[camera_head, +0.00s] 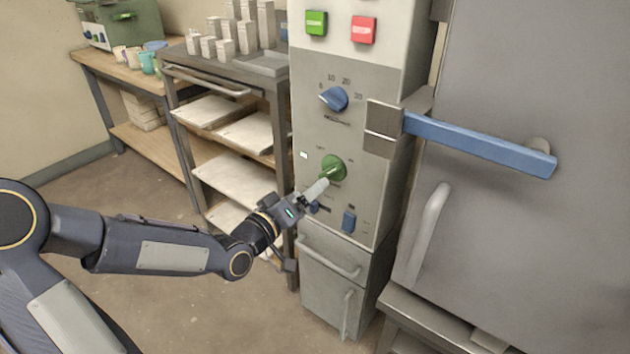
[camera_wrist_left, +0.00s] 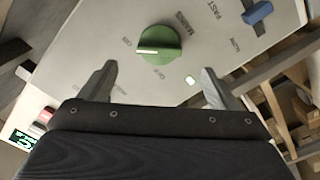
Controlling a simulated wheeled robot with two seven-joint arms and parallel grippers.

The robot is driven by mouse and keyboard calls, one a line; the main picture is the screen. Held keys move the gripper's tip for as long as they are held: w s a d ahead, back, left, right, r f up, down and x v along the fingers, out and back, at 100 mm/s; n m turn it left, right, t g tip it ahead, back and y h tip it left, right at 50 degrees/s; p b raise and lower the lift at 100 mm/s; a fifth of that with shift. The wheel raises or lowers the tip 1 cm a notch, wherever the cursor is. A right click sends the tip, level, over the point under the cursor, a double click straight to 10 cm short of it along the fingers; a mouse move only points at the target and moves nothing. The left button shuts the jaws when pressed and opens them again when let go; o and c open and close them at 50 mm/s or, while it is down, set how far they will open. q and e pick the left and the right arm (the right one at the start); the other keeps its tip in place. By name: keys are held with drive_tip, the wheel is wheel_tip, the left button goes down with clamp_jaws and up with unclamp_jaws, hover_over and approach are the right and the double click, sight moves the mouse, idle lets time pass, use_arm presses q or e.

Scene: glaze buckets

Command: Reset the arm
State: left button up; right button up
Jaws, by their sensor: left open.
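My left arm (camera_head: 160,246) reaches in from the left in the head view. Its gripper (camera_head: 318,187) is just in front of the control panel (camera_head: 313,103), close to the green knob (camera_head: 334,167). In the left wrist view the gripper (camera_wrist_left: 158,85) is open, with its two fingers spread and nothing between them. The green knob (camera_wrist_left: 158,44) shows beyond the fingertips, between their lines; I see no contact in that view. My right gripper is not in view.
A blue knob (camera_head: 334,98), a green button (camera_head: 316,22) and a red button (camera_head: 363,30) are on the panel. A blue handle (camera_head: 480,143) sticks out at right before a large grey door (camera_head: 560,80). A shelf rack (camera_head: 232,130) stands left; the floor is open.

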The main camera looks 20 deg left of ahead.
use_arm(q)
drive_tip(key=shift+s+a, duration=0.15)
drive_tip(key=shift+s, duration=0.45)
